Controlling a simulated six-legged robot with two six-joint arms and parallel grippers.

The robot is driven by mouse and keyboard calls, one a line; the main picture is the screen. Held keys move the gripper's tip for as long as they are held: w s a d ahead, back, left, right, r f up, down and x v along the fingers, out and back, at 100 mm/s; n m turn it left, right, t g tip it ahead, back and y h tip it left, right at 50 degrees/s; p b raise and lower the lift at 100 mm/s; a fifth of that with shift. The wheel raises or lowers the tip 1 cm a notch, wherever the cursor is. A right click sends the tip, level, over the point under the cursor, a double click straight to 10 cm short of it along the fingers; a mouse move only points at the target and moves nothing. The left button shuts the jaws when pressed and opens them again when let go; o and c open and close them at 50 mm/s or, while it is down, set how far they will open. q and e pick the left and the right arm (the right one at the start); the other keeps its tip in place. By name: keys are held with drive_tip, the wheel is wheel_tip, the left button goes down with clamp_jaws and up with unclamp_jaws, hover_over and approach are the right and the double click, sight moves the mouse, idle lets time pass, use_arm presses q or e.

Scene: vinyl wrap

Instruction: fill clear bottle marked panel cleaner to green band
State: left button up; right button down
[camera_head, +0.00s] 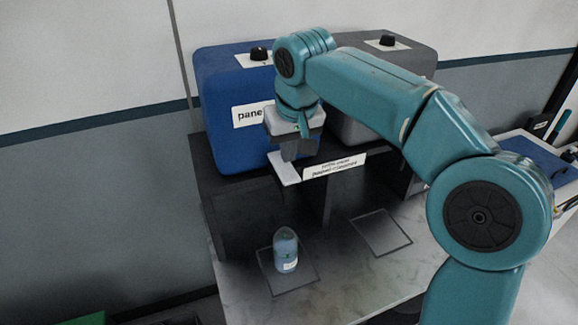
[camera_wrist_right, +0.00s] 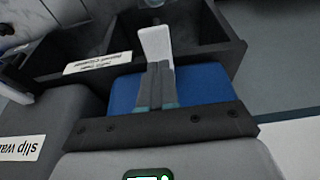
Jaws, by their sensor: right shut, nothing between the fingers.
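The clear bottle (camera_head: 286,254) stands upright inside a square outline on the counter, below the blue tank. It looks bluish inside and has a small white label. The label's words, the green band and the liquid level are too small to tell. The blue tank (camera_head: 232,95) has a label starting "pane". Its white lever (camera_head: 285,169) sticks out at the front. My right gripper (camera_head: 297,157) is shut and empty, its fingertips at the lever. In the right wrist view the closed fingers (camera_wrist_right: 157,84) overlap the base of the lever (camera_wrist_right: 155,44); contact is unclear. My left gripper is not in view.
A grey tank (camera_head: 424,58) stands right of the blue one, partly behind my right arm; its label (camera_wrist_right: 20,148) begins "slip wa". A sign (camera_head: 334,167) hangs on the dark stand. A second square outline (camera_head: 381,233) on the counter is empty.

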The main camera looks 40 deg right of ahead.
sight(289, 177)
wheel_tip(289, 177, down, 3)
drive_tip(key=shift+s+d+r, duration=0.15)
drive_tip(key=shift+r, duration=0.05)
drive_tip(key=shift+f, duration=0.65)
drive_tip(key=f+b, duration=0.1)
drive_tip(key=b, duration=0.1)
drive_tip(key=f+t+b, duration=0.1)
drive_tip(key=b, duration=0.2)
drive_tip(key=shift+s+a+f+b, duration=0.1)
drive_tip(key=shift+s+a+b, duration=0.1)
drive_tip(key=shift+s+b, duration=0.1)
drive_tip(key=shift+r+t, duration=0.3)
drive_tip(key=shift+r, duration=0.1)
drive_tip(key=shift+p, duration=0.3)
